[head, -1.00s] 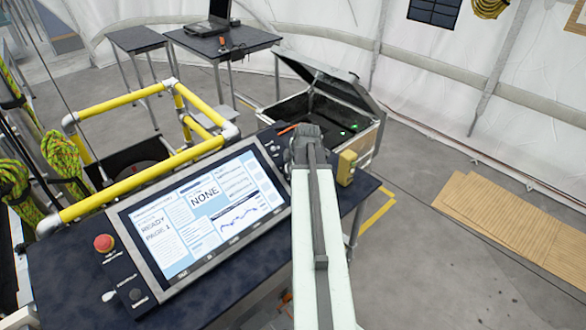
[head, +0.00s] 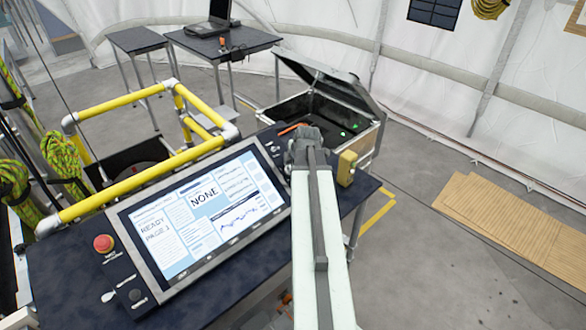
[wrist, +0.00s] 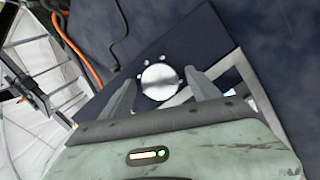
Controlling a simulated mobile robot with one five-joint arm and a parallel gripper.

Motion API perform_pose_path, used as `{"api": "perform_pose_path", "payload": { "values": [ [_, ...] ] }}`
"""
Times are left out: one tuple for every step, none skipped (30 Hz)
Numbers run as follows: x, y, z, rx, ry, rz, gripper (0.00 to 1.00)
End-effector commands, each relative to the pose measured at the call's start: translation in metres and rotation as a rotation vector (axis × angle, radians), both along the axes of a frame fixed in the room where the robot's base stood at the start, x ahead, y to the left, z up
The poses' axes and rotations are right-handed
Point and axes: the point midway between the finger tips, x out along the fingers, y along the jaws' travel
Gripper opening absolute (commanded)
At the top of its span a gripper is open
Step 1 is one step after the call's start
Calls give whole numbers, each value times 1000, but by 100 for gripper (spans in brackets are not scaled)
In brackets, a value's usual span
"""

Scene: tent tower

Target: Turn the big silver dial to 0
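The big silver dial (wrist: 160,84) is a round, bright metal knob on a dark panel in the wrist view. It appears between the two fingers of my gripper (wrist: 160,76), which are spread apart with a visible gap on each side of the dial. I cannot tell how far the fingertips reach along it. I cannot make out a pointer or numbers on the dial. In the head view my gripper (head: 305,140) is over the right end of the console, and my arm hides the dial there.
The console screen (head: 205,212) reads "READY" and "NONE". A red button (head: 104,243) is on its left. A yellow box (head: 346,168) stands right of my arm, near an open case (head: 369,120). Yellow rails (head: 140,178) run behind the console. An orange cable (wrist: 75,45) shows in the wrist view.

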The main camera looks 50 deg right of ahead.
Motion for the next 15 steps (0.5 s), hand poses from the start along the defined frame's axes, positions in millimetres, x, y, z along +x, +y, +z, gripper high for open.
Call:
{"api": "perform_pose_path", "payload": {
  "values": [
    [0,0,0,0,0,0,70],
    [0,0,0,0,-1,-1,70],
    [0,0,0,0,-1,-1,70],
    [0,0,0,0,-1,-1,70],
    [0,0,0,0,-1,-1,70],
    [0,0,1,0,-1,-1,70],
    [0,0,2,0,-1,-1,70],
    [-1,0,3,0,-1,-1,70],
    [-2,1,6,0,-1,-2,70],
    [-3,1,8,0,-1,-2,70],
    [-4,2,12,0,-1,-2,70],
    [-6,3,17,0,-1,-2,70],
    [-8,4,22,0,-1,-2,70],
    [-11,5,27,0,-1,-2,70],
    [-14,7,34,0,-1,-2,70]
  ]
}}
